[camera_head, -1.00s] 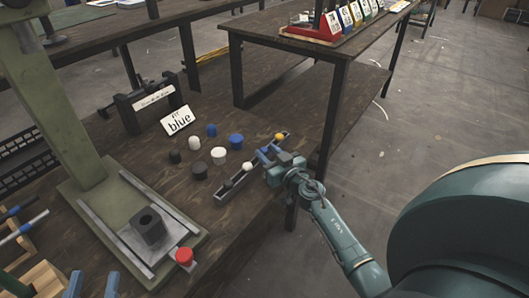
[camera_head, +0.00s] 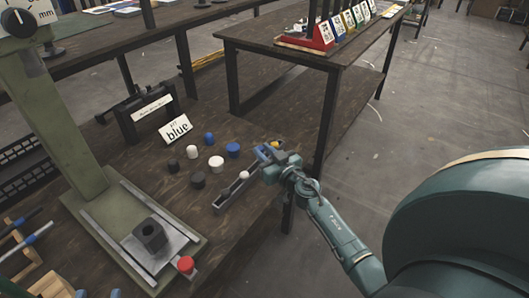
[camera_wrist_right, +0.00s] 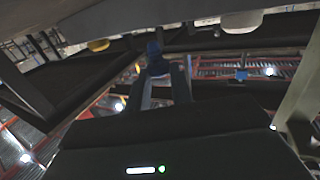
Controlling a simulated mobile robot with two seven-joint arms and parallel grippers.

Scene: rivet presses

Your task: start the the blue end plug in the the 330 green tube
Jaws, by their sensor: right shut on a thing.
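My right gripper (camera_head: 266,154) is at the far end of the grooved rail, near the table's right edge. It is shut on a small blue end plug, which shows between the fingers in the right wrist view (camera_wrist_right: 156,62). In the head view the hand partly hides this plug. Two blue fingertips of my left gripper (camera_head: 98,293) show at the bottom left edge, apart, with nothing visible between them. I cannot make out the 330 green tube in either view.
The grooved rail (camera_head: 226,196) holds yellow (camera_head: 277,143) and white (camera_head: 244,175) plugs. A green press (camera_head: 75,150) with a black holed block (camera_head: 150,234) and red button (camera_head: 186,264) stands at left, beside racked tubes (camera_head: 38,234).

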